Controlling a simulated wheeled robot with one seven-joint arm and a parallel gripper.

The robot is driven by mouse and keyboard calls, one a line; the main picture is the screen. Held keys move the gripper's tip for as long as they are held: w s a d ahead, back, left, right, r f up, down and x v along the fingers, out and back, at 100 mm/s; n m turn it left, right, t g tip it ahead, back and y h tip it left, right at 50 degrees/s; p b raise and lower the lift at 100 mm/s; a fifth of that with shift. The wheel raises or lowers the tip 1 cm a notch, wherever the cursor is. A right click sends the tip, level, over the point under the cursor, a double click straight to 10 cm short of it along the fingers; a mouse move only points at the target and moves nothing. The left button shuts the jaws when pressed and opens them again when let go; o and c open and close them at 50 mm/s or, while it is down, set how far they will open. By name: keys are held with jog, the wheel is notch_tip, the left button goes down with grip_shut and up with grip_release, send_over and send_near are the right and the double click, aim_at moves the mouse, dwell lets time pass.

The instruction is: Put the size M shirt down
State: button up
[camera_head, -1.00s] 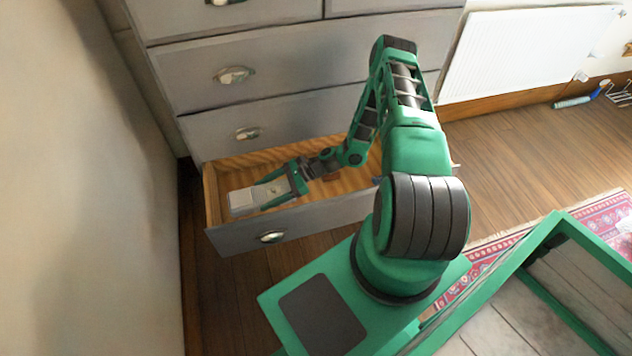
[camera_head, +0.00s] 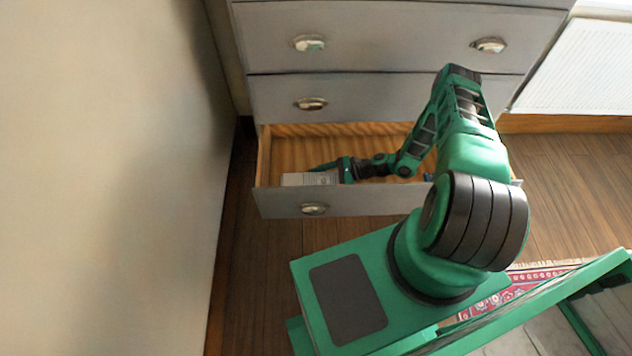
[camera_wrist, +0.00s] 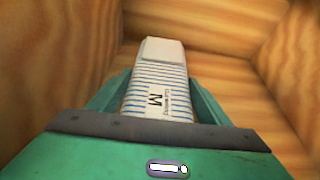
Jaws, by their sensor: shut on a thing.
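The size M shirt (camera_wrist: 158,80) is a folded white bundle with blue stripes and a label marked M. It lies between the fingers of my gripper (camera_wrist: 155,95) in the wrist view, and the gripper is shut on it. In the head view the shirt (camera_head: 308,179) shows as a small pale block at the left end of the open bottom drawer (camera_head: 285,203), just behind its front panel. My gripper (camera_head: 328,172) reaches into the drawer from the right. I cannot tell whether the shirt touches the drawer floor.
The grey chest of drawers (camera_head: 390,60) stands above the open drawer. A plain wall (camera_head: 110,170) is at the left. A white radiator (camera_head: 580,70) is at the right, with wooden floor (camera_head: 570,170) and part of a red rug (camera_head: 510,290) below it.

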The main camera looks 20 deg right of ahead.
jog(key=o, duration=1.2)
